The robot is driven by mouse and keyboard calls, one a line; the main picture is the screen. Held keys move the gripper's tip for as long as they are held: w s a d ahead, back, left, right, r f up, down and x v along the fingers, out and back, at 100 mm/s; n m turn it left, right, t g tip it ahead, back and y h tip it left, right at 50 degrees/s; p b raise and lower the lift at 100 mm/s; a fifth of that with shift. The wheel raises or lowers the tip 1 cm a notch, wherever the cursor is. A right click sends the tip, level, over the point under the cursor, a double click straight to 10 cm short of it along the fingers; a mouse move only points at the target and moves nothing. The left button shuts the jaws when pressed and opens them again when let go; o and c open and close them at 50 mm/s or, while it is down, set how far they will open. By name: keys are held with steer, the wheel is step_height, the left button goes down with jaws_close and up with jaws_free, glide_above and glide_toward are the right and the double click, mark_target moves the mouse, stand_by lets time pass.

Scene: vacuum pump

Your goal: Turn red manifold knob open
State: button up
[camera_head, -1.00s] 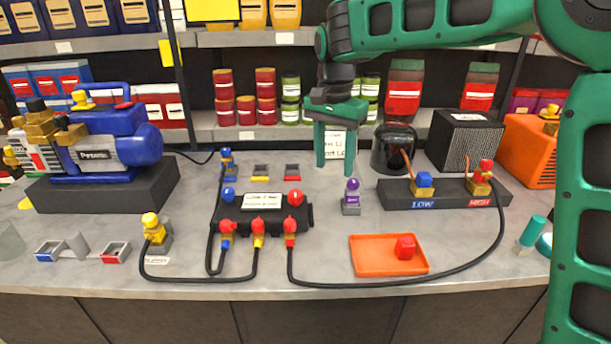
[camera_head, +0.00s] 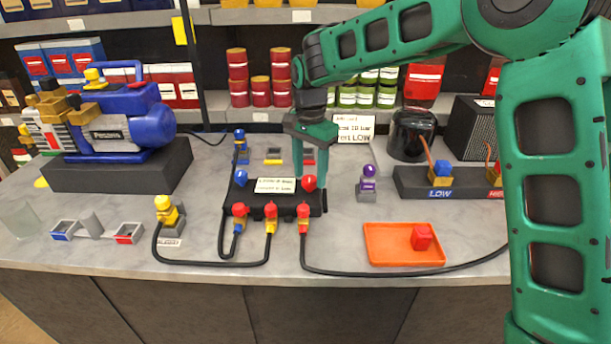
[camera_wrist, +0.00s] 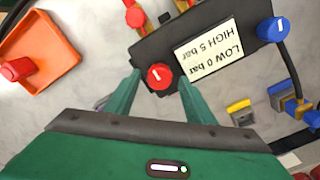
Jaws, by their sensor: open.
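The red manifold knob (camera_head: 309,182) is a round red knob with a white mark on the right part of the black manifold block (camera_head: 262,200). In the wrist view, the red knob (camera_wrist: 159,76) lies between and just ahead of the fingertips. My gripper (camera_head: 310,178) is open and points down at the knob. In the wrist view, my gripper (camera_wrist: 160,90) has one green finger on each side of the knob, with gaps showing. The blue manifold knob (camera_head: 240,178) is on the left part of the block and shows in the wrist view (camera_wrist: 271,29).
Several hoses with red caps (camera_head: 271,209) run from the block's front. A blue pump (camera_head: 125,125) stands left.

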steer(key=shift+f, duration=0.6)
